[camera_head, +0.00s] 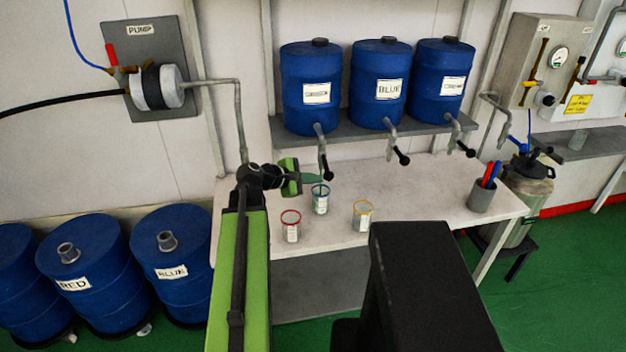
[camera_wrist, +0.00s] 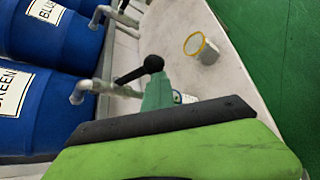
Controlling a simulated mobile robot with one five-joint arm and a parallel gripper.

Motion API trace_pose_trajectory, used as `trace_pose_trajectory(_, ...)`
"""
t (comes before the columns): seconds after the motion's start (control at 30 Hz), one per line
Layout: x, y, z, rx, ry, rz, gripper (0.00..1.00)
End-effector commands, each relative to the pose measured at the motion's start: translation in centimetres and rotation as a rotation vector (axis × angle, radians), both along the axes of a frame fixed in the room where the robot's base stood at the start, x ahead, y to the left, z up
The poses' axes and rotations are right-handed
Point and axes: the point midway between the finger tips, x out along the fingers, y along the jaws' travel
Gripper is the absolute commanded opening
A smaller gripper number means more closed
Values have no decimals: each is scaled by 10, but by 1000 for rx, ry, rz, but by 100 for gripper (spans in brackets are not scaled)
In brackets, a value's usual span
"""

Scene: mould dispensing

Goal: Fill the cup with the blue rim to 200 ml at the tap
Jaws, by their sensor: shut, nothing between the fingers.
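The cup with the blue rim (camera_head: 320,201) stands on the white table, below and near the left barrel's tap (camera_head: 321,145). Its fill level is too small to read. A cup partly hidden behind my gripper shows in the wrist view (camera_wrist: 185,97). My gripper (camera_head: 309,178) is shut and empty, just left of and above the blue-rimmed cup, close to the tap. In the wrist view its green and black body fills the bottom, and its teal tip (camera_wrist: 158,92) lies beside the tap's black ball-ended lever (camera_wrist: 153,64).
A red-rimmed cup (camera_head: 291,226) and a yellow-rimmed cup (camera_head: 362,215) stand nearby on the table (camera_head: 420,195). Blue barrels (camera_head: 378,85) with taps sit on the shelf above. A grey pen holder (camera_head: 482,196) is at the table's right. The table between it and the cups is clear.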

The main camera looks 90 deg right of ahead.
Motion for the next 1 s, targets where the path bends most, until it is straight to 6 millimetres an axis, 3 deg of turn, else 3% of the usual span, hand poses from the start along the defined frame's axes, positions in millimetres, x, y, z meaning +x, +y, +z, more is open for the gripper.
trace_pose_trajectory(0.03,-8,1,2,0,10,-13,0)
trace_pose_trajectory(1.0,-7,-1,19,-4,9,-7,0)
